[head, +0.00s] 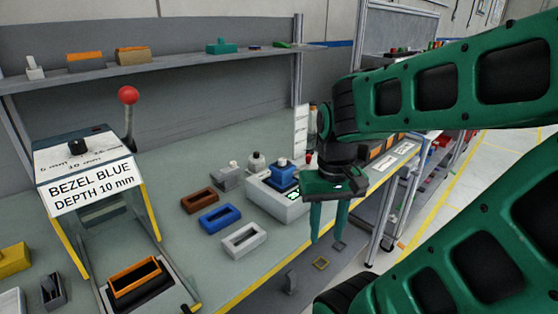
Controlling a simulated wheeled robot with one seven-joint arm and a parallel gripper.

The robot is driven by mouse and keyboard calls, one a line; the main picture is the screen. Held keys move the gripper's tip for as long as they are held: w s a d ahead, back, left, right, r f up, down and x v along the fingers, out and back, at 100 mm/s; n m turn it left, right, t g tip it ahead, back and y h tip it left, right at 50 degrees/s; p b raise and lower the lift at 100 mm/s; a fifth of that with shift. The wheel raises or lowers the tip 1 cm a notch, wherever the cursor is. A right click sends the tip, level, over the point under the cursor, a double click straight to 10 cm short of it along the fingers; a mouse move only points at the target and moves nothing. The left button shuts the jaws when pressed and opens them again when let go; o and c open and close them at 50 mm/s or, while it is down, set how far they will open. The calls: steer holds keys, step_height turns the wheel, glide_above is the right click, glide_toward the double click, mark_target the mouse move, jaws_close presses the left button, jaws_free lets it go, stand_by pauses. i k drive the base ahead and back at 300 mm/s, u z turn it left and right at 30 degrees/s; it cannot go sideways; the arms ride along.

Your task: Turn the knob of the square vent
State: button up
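I cannot pick out for certain a square vent with its knob. A black knob (78,147) shows on top of the press-like machine (92,192), beside a millimetre scale. A small grey block with a pale top piece (228,177) stands on the bench, too small to identify. My gripper (328,238) hangs at the right, fingers pointing down and spread apart with nothing between them. It appears near the bench's front edge, to the right of a white device with a blue part on top (284,178), and well away from the black knob.
Brown (199,200), blue (219,218) and white (243,239) bezels lie on the bench (190,255). An orange bezel (134,277) sits in the machine, by a red-balled lever (128,96). A shelf (170,71) runs behind. Free floor lies at the right.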

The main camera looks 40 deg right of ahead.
mark_target(281, 162)
steer(key=z, duration=0.75)
